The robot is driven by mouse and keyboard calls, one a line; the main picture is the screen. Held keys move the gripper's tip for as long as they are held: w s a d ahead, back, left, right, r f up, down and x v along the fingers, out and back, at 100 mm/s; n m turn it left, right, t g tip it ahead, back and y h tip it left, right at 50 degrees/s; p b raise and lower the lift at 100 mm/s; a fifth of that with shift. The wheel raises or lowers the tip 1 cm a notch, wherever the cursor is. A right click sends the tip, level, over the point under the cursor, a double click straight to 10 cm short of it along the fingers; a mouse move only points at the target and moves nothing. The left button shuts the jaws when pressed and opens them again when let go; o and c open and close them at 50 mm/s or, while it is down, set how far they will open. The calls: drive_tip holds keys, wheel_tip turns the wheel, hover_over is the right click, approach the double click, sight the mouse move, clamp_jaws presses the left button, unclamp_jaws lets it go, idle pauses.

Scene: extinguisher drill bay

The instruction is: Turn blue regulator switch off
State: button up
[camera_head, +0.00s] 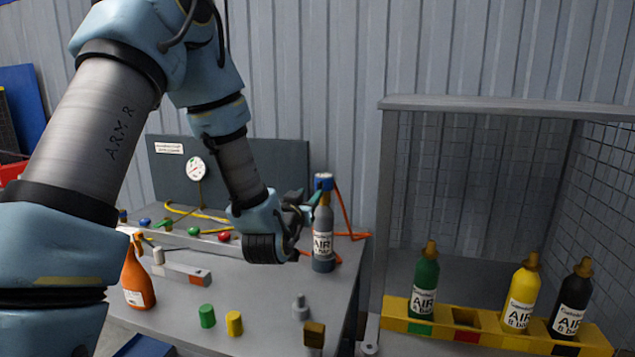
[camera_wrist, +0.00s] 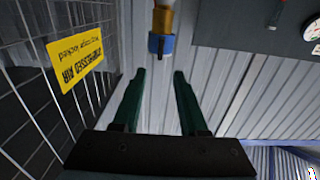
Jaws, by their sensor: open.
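The blue regulator switch (camera_head: 323,181) sits on top of a grey air bottle (camera_head: 323,240) that stands upright at the bench's right end. In the wrist view the blue switch (camera_wrist: 161,46) shows below a brass-coloured neck (camera_wrist: 162,20). My gripper (camera_head: 307,197) is just left of the bottle's top in the head view, its dark green fingers partly hidden by the wrist. In the wrist view my gripper (camera_wrist: 159,74) is open and empty. The switch lies just past the fingertips, roughly centred between them, with no visible contact.
An orange hose (camera_head: 345,215) runs behind the bottle. An orange spray bottle (camera_head: 137,275), green cap (camera_head: 207,316) and yellow cap (camera_head: 234,323) stand on the grey bench (camera_head: 265,295). A mesh cage (camera_head: 500,104) with a yellow bottle rack (camera_head: 397,317) stands right.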

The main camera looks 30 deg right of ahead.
sight(319, 184)
drive_tip(key=p+x, duration=0.3)
drive_tip(key=x, duration=0.5)
drive_tip(key=shift+d, duration=0.1)
clamp_jaws()
idle(0.4)
